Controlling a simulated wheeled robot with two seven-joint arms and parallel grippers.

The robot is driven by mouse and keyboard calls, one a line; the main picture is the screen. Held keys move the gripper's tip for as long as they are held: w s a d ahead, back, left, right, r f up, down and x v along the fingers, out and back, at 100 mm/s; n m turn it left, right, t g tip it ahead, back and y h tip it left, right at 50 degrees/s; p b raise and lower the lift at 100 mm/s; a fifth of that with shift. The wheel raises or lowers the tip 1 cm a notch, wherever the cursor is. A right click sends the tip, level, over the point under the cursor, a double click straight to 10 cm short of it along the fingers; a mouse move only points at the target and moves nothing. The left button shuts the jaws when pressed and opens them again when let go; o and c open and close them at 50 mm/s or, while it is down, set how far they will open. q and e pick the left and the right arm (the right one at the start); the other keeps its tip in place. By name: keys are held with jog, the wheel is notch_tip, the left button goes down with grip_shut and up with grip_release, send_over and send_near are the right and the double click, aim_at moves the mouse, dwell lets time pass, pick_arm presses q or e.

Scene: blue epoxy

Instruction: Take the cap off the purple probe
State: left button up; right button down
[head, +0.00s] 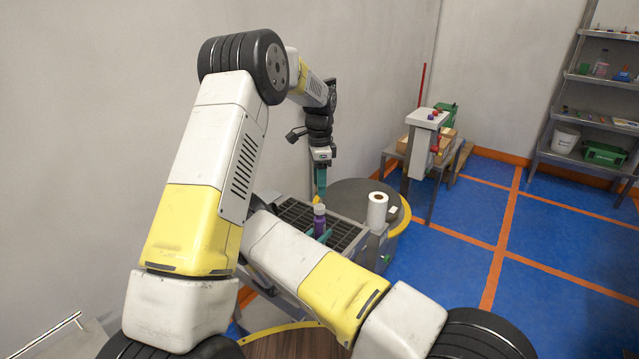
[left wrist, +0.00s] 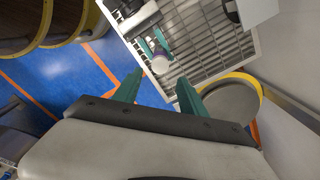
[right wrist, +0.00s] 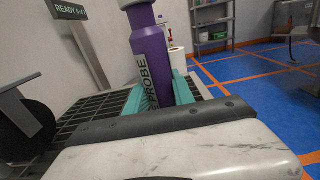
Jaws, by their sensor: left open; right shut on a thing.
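The purple probe (head: 319,223) stands upright over the dark grid-topped table (head: 342,235). In the right wrist view the probe (right wrist: 152,52) is close and bears the lettering "PROBE". Its pale grey cap (head: 319,209) is on top; it shows end-on in the left wrist view (left wrist: 159,66) and is cut off by the top edge of the right wrist view. My right gripper (right wrist: 160,95) is shut on the probe's body, below the cap. My left gripper (head: 321,182) points down above the cap, apart from it. Its teal fingers (left wrist: 158,94) are spread and empty.
A white roll (head: 377,210) stands right of the probe. A round dark top with a yellow rim (head: 398,222) lies behind. A grey stand (head: 424,125) and a shelf unit (head: 590,115) are farther back. A wall is close on the left. Blue floor is open at right.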

aim_at(320, 206)
pick_arm(q)
jog(key=m, duration=0.9)
jog(key=shift+f, duration=4.05)
jog(key=shift+c, duration=0.2)
grip_shut()
